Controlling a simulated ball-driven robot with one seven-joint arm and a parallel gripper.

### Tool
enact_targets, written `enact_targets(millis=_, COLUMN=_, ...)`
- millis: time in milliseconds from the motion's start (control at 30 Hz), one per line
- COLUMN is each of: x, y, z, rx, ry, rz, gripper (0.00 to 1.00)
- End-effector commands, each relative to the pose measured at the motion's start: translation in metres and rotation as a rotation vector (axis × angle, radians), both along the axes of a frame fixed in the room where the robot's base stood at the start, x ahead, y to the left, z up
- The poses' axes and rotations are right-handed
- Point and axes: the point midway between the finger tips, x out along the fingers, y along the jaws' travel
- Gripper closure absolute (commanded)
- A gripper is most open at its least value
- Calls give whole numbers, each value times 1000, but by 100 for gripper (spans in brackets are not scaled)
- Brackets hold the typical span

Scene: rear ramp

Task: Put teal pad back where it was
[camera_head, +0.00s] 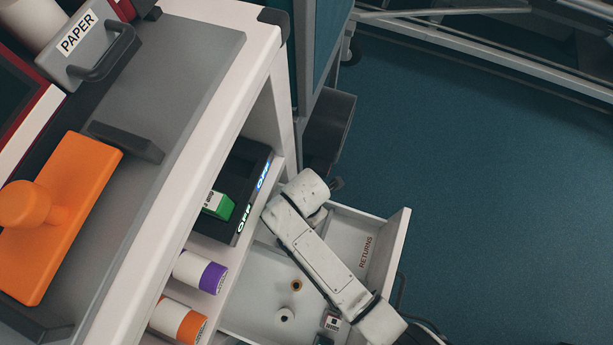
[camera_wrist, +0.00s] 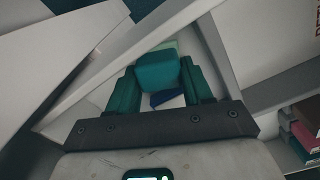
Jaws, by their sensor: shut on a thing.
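In the wrist view, my gripper (camera_wrist: 159,76) is shut on a teal pad (camera_wrist: 157,70), a small block with rounded edges between the two dark green fingers. A pale green surface shows just beyond the pad, and a small blue thing (camera_wrist: 166,97) shows below it between the fingers; I cannot tell what either is. In the head view my white arm reaches over an open drawer, and the teal pad cannot be made out there. The fingers are hidden or too small to tell in that view.
The open drawer, marked RETURNS (camera_head: 367,252), holds several small items. Left of it, a shelf holds a black unit (camera_head: 252,167) with lit OFF labels, a green item (camera_head: 219,205), and purple (camera_head: 200,272) and orange (camera_head: 178,320) containers. A grey bin (camera_head: 329,120) stands behind. Blue floor at right is clear.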

Motion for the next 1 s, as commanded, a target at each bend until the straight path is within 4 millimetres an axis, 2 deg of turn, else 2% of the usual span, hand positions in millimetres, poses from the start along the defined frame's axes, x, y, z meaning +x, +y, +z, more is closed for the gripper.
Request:
enact_targets(millis=133, x=-1, y=0, z=0, rx=-1, ry=2, rz=0, gripper=78)
enact_targets(millis=167, x=-1, y=0, z=0, rx=-1, ry=2, rz=0, gripper=47)
enact_targets(millis=400, x=-1, y=0, z=0, rx=-1, ry=1, rz=0, gripper=24)
enact_targets(millis=733, x=0, y=0, z=7, rx=0, ry=0, rz=0, gripper=24)
enact_targets(millis=867, x=0, y=0, z=26, rx=1, ry=-1, rz=-1, gripper=24)
enact_targets(millis=1000, x=0, y=0, z=56, rx=1, ry=-1, rz=-1, gripper=24)
